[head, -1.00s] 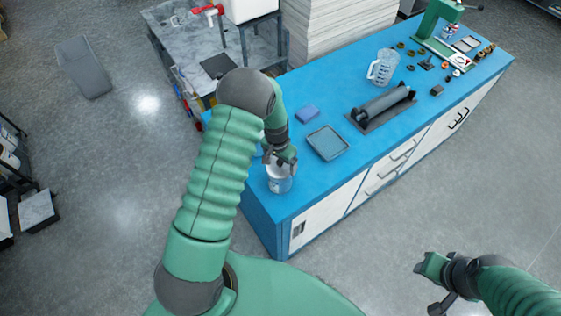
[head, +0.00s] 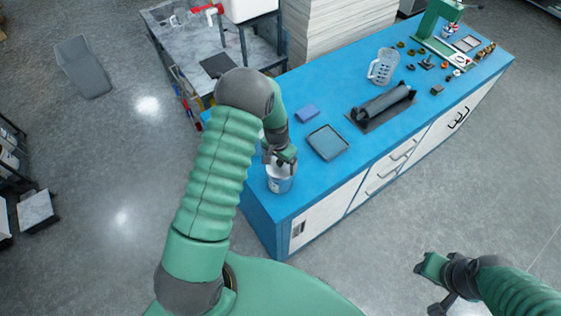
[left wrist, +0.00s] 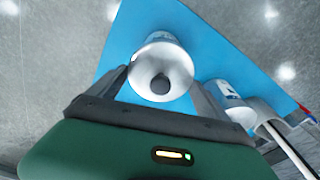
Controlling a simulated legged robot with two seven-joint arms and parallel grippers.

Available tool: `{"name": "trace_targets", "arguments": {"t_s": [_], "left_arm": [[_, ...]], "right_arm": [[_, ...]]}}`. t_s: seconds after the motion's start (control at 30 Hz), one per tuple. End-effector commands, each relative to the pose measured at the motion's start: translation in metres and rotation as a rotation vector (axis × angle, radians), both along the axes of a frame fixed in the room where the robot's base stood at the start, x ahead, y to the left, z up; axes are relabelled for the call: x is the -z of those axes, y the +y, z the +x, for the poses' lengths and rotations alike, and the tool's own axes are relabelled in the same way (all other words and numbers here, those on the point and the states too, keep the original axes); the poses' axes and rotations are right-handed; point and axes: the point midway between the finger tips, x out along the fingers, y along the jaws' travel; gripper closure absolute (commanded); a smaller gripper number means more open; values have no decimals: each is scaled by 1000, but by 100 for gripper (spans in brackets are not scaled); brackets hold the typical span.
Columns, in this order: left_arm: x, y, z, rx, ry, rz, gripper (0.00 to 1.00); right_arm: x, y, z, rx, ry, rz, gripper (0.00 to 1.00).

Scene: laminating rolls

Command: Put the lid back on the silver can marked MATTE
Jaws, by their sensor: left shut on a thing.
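The silver can (head: 281,184) stands upright near the blue bench's front left corner. Its marking is too small to read. My left gripper (head: 283,163) is right above the can, pointing down. In the left wrist view, a round silver lid with a dark knob (left wrist: 160,64) sits between the two fingers, and the gripper is shut on it. I cannot tell whether the lid touches the can's rim. My right gripper (head: 430,268) is off the bench at the lower right; its fingers are unclear.
A second pale can (left wrist: 226,94) stands close beside my left gripper, mostly hidden by my arm in the head view.

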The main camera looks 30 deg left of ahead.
Motion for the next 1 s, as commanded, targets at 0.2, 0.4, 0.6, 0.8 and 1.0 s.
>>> {"name": "trace_targets", "arguments": {"t_s": [0.2, 0.4, 0.6, 0.8, 1.0], "left_arm": [[0, 0, 0, 0, 0, 0, 49], [0, 0, 0, 0, 0, 0, 0], [0, 0, 0, 1, 0, 0, 0], [-3, 0, 0, 1, 0, 0, 0], [-17, 0, 0, 1, -1, 0, 0]], "right_arm": [[0, 0, 0, 0, 0, 0, 64], [0, 0, 0, 0, 0, 0, 64], [0, 0, 0, 0, 0, 0, 64], [-2, 0, 0, 0, 0, 0, 64], [-12, 0, 0, 0, 0, 0, 64]]}}
